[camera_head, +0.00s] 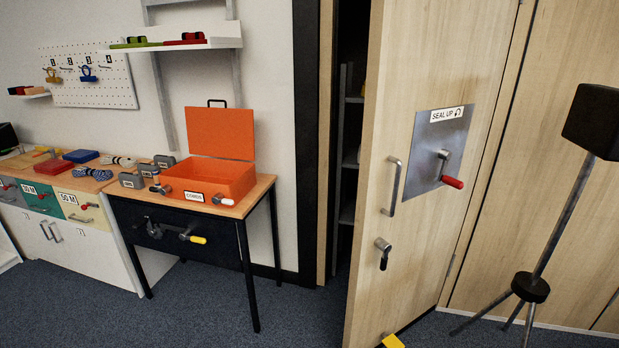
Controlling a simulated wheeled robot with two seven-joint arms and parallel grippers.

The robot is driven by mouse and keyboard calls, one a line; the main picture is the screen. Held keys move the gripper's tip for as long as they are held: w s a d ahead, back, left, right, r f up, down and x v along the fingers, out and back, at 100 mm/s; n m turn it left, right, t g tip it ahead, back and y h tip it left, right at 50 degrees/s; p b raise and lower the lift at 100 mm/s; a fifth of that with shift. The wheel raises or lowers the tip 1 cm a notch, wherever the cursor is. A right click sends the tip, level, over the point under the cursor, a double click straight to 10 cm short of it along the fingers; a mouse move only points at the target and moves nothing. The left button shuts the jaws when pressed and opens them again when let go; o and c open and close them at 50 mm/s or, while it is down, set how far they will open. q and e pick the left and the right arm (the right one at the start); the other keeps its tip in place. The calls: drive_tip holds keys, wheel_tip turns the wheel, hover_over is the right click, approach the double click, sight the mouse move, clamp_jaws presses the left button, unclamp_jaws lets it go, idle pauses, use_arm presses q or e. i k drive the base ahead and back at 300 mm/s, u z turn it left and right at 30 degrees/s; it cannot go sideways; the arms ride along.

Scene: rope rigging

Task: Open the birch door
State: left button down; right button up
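The birch door (415,250) stands ajar on the right side of the head view. A dark gap along its left edge shows shelves (350,155) inside. The door has a vertical bar handle (396,188), with a small dark lever (384,255) below it. A metal plate (425,160) on the door carries a "SEAL UP" label (447,114) and a crank with a red grip (453,183). The door's lower end is cut off by the frame. Neither of my grippers is in view.
A black-legged table (262,192) with an open orange case (245,178) stands left of the door. A black tripod stand (560,215) is at the right. A yellow object (393,342) lies at the door's bottom. Blue-grey carpet (300,315) is clear between table and door.

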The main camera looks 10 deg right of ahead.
sight(435, 72)
drive_tip(key=u, duration=0.05)
drive_tip(key=i, duration=0.8)
drive_tip(key=z, duration=0.8)
drive_tip(key=i, duration=0.5)
drive_tip(key=z, duration=0.5)
